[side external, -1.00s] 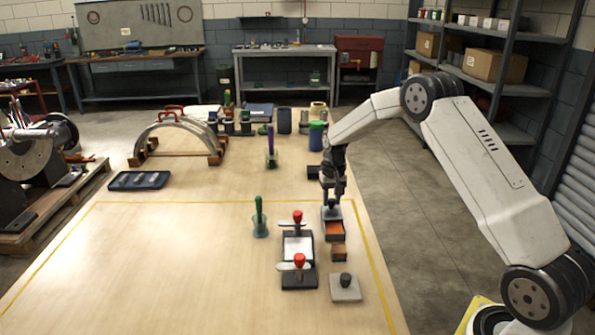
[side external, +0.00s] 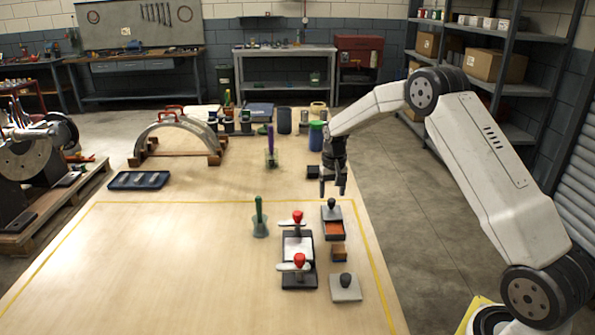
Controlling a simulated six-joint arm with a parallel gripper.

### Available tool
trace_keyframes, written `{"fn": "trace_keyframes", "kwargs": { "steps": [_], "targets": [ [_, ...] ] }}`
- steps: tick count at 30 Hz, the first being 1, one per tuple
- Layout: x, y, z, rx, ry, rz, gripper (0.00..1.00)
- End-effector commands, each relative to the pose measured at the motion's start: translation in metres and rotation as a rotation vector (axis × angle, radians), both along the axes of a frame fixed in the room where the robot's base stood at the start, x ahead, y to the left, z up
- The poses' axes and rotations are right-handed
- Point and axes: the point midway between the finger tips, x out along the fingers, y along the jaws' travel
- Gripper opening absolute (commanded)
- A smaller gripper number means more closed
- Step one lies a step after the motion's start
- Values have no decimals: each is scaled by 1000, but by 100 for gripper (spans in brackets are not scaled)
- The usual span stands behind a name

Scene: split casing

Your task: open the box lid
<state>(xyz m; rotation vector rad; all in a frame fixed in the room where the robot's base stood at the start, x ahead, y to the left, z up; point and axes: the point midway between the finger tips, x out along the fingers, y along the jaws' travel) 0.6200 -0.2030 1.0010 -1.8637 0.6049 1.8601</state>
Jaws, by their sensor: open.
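A dark box (side external: 333,230) with an orange-brown inside stands on the right of the table. A grey lid with a black knob (side external: 332,205) is at its far end. I cannot tell whether the lid rests on the box rim or just behind it. My gripper (side external: 334,192) is open and empty, pointing down just above this knob, apart from it. A second grey plate with a black knob (side external: 345,287) lies flat on the table nearer the camera.
A green-handled tool in a holder (side external: 260,222) stands farther left. The table's left front is clear.

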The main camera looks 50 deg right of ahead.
Motion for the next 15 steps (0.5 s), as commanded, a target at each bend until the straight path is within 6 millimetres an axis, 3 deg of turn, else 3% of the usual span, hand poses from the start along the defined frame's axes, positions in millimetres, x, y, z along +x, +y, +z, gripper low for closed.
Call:
{"fn": "trace_keyframes", "kwargs": {
  "steps": [9,15],
  "targets": [
    [1,-1,42,-2,-5,0,70],
    [0,-1,54,-1,-3,-1,70]
  ]
}}
